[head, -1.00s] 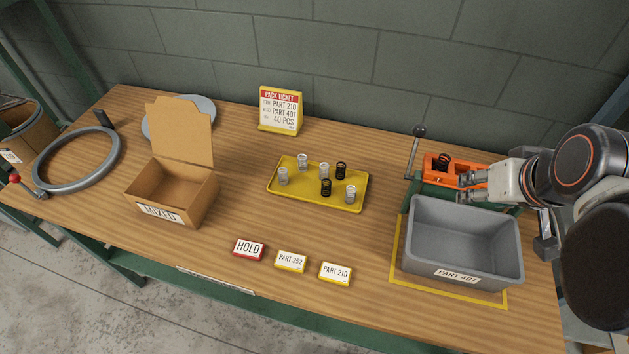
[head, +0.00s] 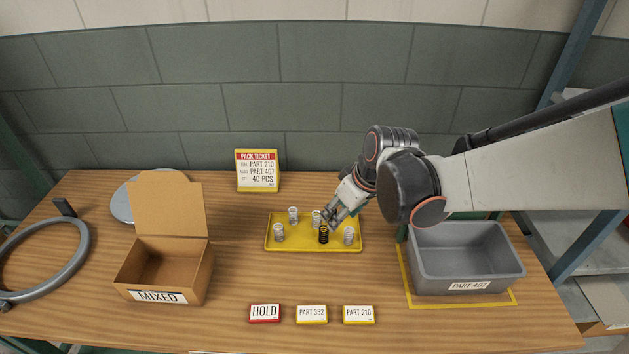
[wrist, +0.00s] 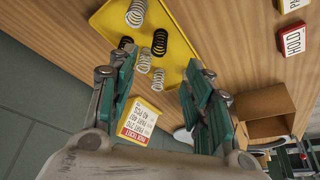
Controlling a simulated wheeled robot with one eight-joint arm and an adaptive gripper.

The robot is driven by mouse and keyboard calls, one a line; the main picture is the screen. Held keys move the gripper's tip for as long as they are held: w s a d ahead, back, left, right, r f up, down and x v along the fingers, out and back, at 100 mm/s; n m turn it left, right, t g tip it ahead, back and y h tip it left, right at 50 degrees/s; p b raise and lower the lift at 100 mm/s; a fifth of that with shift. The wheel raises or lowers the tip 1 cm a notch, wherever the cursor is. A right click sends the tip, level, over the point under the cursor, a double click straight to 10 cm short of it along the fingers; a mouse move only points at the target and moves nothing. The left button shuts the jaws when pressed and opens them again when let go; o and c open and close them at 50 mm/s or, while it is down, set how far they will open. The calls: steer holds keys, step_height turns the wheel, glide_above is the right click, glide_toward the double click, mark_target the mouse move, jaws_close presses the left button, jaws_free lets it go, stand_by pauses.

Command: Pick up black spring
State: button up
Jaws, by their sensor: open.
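A black spring (head: 324,234) stands on the yellow tray (head: 270,246), with white springs around it. In the wrist view, this black spring (wrist: 160,41) shows beyond the gap between my fingers. A second black spring (wrist: 125,42) is partly covered by a finger there, and my gripper hides it in the head view. White springs also stand on the tray, such as one at its left (head: 279,232) and one at its right (head: 348,235). My gripper (head: 334,215) is open and empty, tilted down over the tray's back right part. I see nothing between its fingers (wrist: 157,66).
An open MIXED box (head: 165,270) stands left, and a grey PART 407 bin (head: 467,262) stands right. The pack ticket (head: 257,171) is behind the tray. HOLD (head: 265,313), PART 352 (head: 312,315) and PART 210 (head: 359,315) signs lie in front. Bare wood separates tray and box.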

mark_target(324, 228)
steer(key=b+x, duration=0.2)
steer(key=x, duration=0.5)
steer(key=shift+w+f, duration=0.1)
steer(key=shift+w+a+b+x, duration=0.1)
steer(key=shift+a+b+x, duration=0.1)
steer(key=shift+b+x, duration=0.95)
steer(key=shift+w+a+b+x, duration=0.15)
steer(key=shift+b+x, duration=0.4)
steer(key=shift+x, duration=1.25)
steer(key=shift+r, duration=0.25)
steer(key=c, duration=1.1)
